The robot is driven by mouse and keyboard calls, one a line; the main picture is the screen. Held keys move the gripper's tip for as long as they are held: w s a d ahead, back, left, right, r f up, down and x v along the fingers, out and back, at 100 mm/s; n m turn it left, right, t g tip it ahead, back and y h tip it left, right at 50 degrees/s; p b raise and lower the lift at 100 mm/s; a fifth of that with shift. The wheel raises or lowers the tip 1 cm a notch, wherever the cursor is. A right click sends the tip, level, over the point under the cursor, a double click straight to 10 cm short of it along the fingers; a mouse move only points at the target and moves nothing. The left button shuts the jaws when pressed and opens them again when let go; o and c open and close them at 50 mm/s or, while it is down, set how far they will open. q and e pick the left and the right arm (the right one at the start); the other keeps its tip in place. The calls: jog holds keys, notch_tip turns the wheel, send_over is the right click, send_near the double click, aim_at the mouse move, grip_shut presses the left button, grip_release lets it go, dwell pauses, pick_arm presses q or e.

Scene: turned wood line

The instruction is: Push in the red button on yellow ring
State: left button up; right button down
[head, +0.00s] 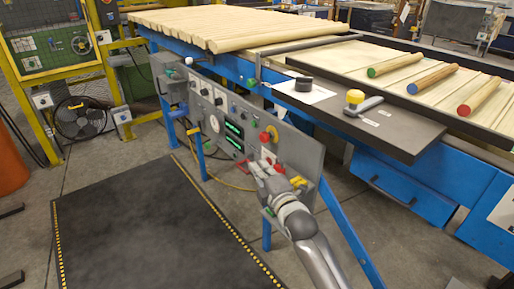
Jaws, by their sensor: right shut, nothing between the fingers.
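A red button (265,137) on a yellow ring (273,131) stands out from the right part of the grey control panel (308,152). My right arm comes in from the bottom right. Its gripper (258,168) is shut and empty, in front of the panel and a little below the red button in the picture, apart from it. The gripper hides part of the panel's lower right. Whether its fingertips touch the panel is hard to tell. My left gripper is not in view.
The panel also carries knobs, a round gauge (214,124) and green displays (234,141). A blue-framed table (400,180) with wooden rods stands behind. A dark shelf (400,140) juts out above the panel. The black floor mat (140,225) is clear.

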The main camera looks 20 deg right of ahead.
aim_at(267, 137)
dwell(0.3)
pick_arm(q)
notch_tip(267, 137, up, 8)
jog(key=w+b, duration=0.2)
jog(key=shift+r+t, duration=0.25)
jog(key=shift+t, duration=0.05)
pick_arm(e)
jog(key=w+d, duration=0.2)
jog(key=w, duration=0.9)
jog(key=shift+w+d, duration=0.15)
jog(key=shift+d, duration=0.2)
